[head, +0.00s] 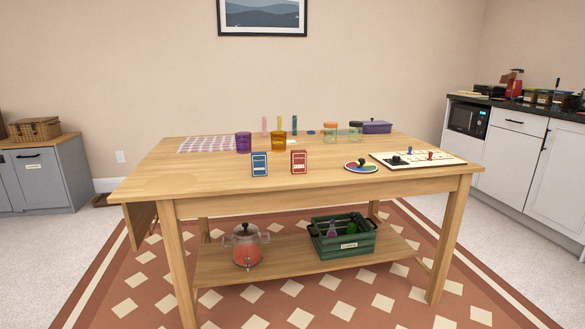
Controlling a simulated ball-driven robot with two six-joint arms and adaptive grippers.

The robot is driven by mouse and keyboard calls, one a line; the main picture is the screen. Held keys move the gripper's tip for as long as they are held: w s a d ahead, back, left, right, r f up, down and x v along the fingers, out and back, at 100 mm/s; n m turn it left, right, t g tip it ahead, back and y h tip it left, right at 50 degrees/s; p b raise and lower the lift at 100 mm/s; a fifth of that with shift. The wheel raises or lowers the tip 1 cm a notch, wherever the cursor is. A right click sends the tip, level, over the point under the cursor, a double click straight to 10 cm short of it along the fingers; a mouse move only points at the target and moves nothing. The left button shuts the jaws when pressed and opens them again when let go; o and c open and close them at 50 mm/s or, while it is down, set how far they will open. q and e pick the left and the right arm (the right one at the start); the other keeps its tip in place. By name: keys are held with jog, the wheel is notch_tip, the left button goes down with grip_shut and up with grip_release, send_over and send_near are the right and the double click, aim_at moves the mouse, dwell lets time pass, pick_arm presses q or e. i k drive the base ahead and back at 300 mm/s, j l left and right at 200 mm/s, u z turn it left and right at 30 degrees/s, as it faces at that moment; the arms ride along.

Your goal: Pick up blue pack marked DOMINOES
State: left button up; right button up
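A small blue pack (260,164) with a pale label stands upright near the front edge of the wooden table (210,179), left of its middle. Its lettering is too small to read. A red pack (299,161) of similar size stands upright just to its right, with a gap between them. Neither of my grippers shows in the head view.
An amber cup (278,141) and a purple cup (243,142) stand behind the packs. A round coloured disc (361,167) and a white board (417,160) lie to the right. The table's left front is clear. A green crate (343,240) sits on the lower shelf.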

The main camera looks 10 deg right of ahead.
aim_at(258, 160)
jog(key=i+j+u, duration=0.2)
jog(key=i, duration=0.75)
jog(key=k+l, duration=0.05)
jog(key=l, duration=0.05)
